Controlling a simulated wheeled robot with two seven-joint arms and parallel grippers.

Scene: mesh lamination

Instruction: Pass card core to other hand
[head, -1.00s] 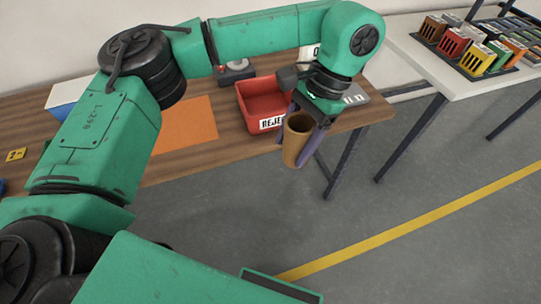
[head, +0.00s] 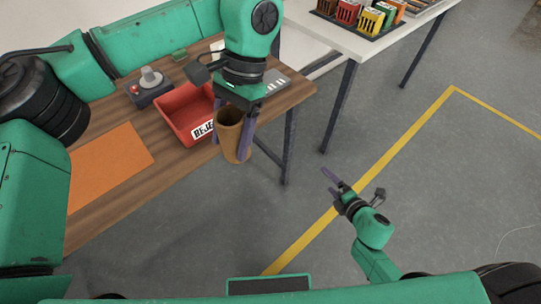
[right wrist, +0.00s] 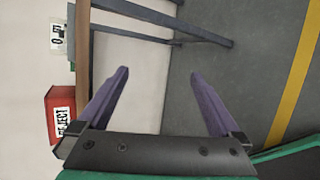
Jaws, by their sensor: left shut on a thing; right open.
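The card core (head: 231,122) is a brown, hollow cardboard tube. It hangs roughly upright with its open end up, beyond the wooden table's front edge, above the floor. My left gripper (head: 232,150) is shut on it, with a purple finger on each side. My right gripper (head: 337,184) is open and empty, lower and to the right of the core over the grey floor. Its two spread purple fingers also show in the right wrist view (right wrist: 160,78), with nothing between them. The core does not show in that view.
A red reject bin (head: 186,113) stands on the wooden table (head: 150,185) just left of the core. An orange sheet (head: 110,163) and a control box (head: 150,88) lie there too. A white table (head: 330,38) with coloured crates stands behind. Floor space to the right is clear.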

